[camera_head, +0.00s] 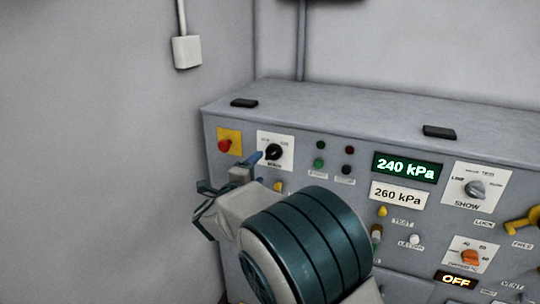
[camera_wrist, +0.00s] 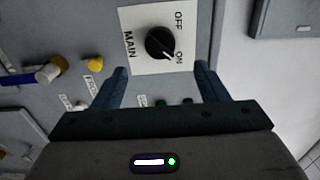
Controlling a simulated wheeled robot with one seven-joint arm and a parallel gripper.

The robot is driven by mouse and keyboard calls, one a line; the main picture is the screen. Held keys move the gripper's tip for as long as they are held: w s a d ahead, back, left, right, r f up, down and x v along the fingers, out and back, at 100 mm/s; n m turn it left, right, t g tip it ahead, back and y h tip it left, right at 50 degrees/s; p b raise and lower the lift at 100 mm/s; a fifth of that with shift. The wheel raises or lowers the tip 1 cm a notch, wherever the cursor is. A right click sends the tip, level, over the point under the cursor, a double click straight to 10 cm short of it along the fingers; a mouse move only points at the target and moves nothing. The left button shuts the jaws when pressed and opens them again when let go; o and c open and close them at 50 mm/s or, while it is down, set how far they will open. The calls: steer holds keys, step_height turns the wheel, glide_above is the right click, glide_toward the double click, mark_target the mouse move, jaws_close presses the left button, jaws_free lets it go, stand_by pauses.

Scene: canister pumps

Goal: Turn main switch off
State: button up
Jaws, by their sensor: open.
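The main switch (camera_head: 274,151) is a round black knob on a white plate at the upper left of the grey panel. In the wrist view the knob (camera_wrist: 160,43) sits on the plate marked MAIN, OFF and ON, and its white pointer line points to ON. My gripper (camera_head: 230,172) is open and empty, in front of the panel just left of and below the switch in the head view. In the wrist view my gripper (camera_wrist: 161,72) has its blue fingers apart, one toward each side of the knob, with no visible contact.
A red button on a yellow plate (camera_head: 229,142) is left of the switch. Small green and red lamps (camera_head: 320,145), a green 240 kPa display (camera_head: 407,167) and a SHOW knob (camera_head: 475,189) are to its right. A wall stands close at the left.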

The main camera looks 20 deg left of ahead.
mark_target(270, 156)
steer(key=w, duration=0.3)
steer(key=w+p, duration=0.1)
steer(key=w, duration=0.5)
steer(key=shift+d+p, duration=0.3)
steer(key=shift+d, duration=0.1)
steer(key=c, duration=1)
